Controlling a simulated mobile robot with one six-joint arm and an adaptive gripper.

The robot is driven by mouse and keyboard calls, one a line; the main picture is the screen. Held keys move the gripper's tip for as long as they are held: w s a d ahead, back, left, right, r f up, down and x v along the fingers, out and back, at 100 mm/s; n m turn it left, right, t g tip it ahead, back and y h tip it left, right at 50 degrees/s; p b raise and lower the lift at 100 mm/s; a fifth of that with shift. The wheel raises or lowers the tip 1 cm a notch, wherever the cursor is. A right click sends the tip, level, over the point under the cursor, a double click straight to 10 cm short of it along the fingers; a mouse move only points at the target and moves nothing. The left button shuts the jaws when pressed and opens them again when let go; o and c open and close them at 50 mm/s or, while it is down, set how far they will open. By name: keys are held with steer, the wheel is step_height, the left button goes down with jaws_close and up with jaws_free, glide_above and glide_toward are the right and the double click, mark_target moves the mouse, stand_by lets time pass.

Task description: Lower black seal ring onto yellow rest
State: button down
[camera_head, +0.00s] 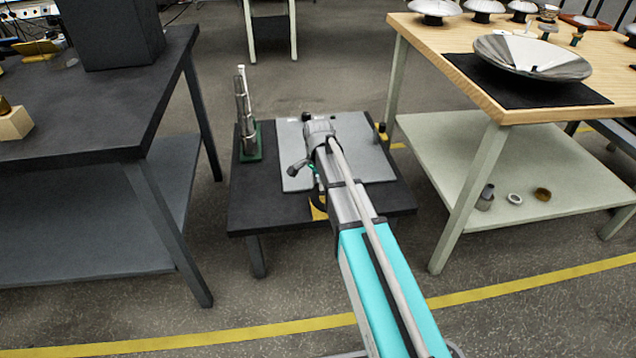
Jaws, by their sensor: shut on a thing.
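A yellow rest (318,210) shows at the front of the low black table, left of my arm and partly covered by it. A dark piece, which looks like the black seal ring (321,200), shows at the yellow rest, mostly hidden by my arm. My gripper (317,190) is largely hidden behind my arm's links, just above this spot. It is shut on the ring. I cannot tell whether the ring touches the rest or hangs a little above it.
A grey plate (376,160) lies on the low black table (270,206). A stepped metal column (244,115) stands on a green base at its left. A yellow block with a black top (381,133) is at the back right. Taller tables (165,60) (440,45) flank both sides.

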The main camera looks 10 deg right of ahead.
steer(key=shift+f+b, duration=0.5)
steer(key=shift+f, duration=0.05)
steer(key=shift+c, duration=2)
jaws_free()
steer(key=shift+r, duration=0.1)
steer(key=s+d+r+n+p, duration=0.2)
steer(key=s+r+n+p, duration=0.45)
steer(key=s, duration=0.35)
steer(key=s+d+r+n+p, duration=0.3)
steer(key=s+r+n+p, duration=0.3)
steer(key=s, duration=0.5)
step_height(320, 180, up, 38)
steer(key=p, duration=3.8)
steer(key=shift+w+r+p, duration=0.2)
steer(key=shift+r+p, duration=0.05)
steer(key=shift+p, duration=0.15)
steer(key=shift+a+m, duration=0.1)
steer(key=shift+m, duration=0.15)
